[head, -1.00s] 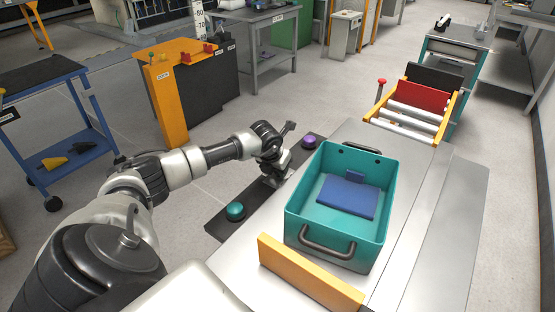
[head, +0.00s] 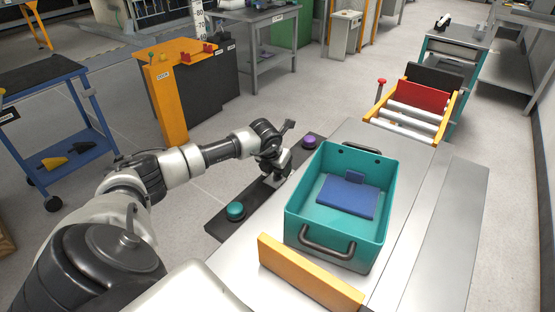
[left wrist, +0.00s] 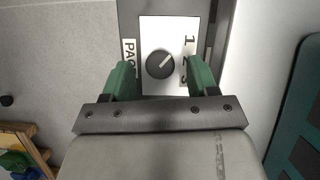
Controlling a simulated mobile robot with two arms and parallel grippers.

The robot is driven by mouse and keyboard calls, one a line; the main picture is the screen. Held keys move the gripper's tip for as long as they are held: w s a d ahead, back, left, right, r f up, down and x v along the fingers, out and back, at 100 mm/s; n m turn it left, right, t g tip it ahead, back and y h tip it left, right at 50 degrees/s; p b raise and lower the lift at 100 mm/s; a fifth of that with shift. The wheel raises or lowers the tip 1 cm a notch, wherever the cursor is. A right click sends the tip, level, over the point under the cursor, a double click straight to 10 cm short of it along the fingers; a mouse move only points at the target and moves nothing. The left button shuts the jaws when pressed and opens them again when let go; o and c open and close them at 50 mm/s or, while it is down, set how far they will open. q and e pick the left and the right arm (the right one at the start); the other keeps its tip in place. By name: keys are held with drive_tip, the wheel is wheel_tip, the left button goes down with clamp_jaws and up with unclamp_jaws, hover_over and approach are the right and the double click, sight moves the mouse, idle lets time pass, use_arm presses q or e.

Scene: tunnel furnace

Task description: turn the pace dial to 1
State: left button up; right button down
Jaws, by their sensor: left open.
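The pace dial (left wrist: 160,64) is a dark round knob on a white plate (left wrist: 155,29) in the left wrist view. A "PACE" label (left wrist: 129,56) lies left of it, with the numbers 1, 2 and 3 in a column at right, the 3 partly covered. The dial's pale mark points to the upper right, roughly toward the 1. My left gripper (left wrist: 160,72) is open, one green finger on each side of the dial with gaps visible. In the head view my left gripper (head: 272,178) is over the dark panel (head: 221,226) and hides the dial. My right gripper is not seen.
On the dark panel, a teal button (head: 235,211) is nearer and a purple button (head: 309,142) farther. A teal bin (head: 375,215) holding a blue piece (head: 346,197) stands close to the right. An orange bar (head: 308,275) lies in front of the bin.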

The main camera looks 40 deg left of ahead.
use_arm(q)
drive_tip(key=a+v, duration=0.1)
drive_tip(key=v, duration=0.9)
drive_tip(key=shift+d, duration=0.45)
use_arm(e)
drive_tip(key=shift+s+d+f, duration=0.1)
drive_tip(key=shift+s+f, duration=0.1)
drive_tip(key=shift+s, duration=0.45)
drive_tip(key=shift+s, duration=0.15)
